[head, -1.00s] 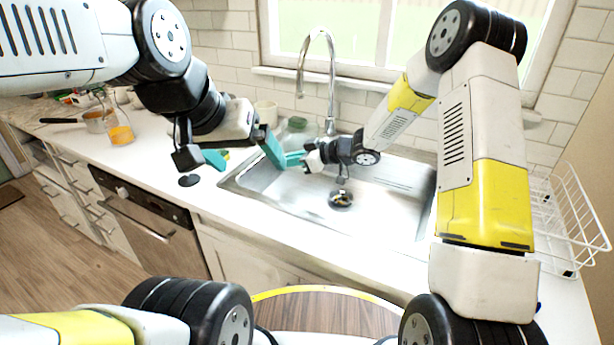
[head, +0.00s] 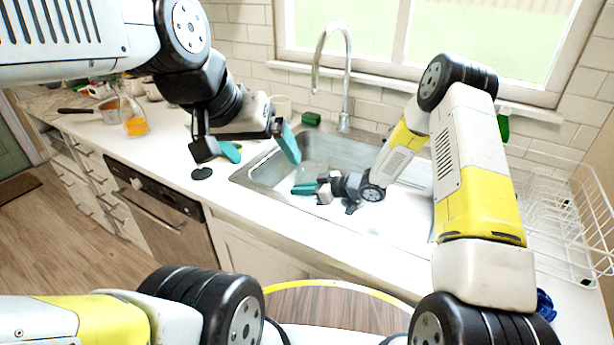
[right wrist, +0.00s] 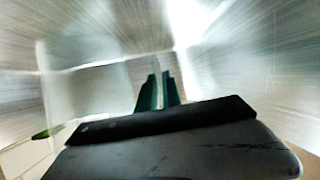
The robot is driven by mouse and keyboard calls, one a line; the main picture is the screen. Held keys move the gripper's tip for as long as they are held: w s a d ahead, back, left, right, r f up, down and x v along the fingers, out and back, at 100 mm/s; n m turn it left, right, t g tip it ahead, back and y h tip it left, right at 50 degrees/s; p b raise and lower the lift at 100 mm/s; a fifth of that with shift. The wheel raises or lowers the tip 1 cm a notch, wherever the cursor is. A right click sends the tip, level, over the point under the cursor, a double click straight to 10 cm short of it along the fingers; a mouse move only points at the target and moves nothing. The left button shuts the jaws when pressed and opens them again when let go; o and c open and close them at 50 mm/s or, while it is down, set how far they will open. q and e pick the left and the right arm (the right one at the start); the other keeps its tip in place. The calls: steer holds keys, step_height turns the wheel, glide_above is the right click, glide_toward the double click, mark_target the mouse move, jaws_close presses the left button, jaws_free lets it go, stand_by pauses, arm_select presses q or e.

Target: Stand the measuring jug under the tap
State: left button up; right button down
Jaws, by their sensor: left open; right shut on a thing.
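The tap (head: 346,85) is a tall chrome gooseneck behind the steel sink (head: 262,172). My right gripper (head: 306,189) is low in the sink, shut on the clear measuring jug. The jug is hard to make out in the head view. In the right wrist view, the jug (right wrist: 88,95) shows as a pale see-through shape around the teal fingertips (right wrist: 159,92). I cannot tell whether it touches the sink floor. My left gripper (head: 262,148) is open and empty above the sink's left edge, its teal fingers wide apart.
A green sponge (head: 311,118) lies at the sink's back rim. A white wire rack (head: 560,225) stands to the right. A glass with orange contents (head: 135,125) and a pan (head: 108,110) stand on the left counter. A pale mug (head: 281,104) stands behind my left gripper.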

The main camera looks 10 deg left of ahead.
steer(key=c, duration=2)
jaws_free()
steer(key=shift+f, duration=0.15)
steer(key=o, duration=0.5)
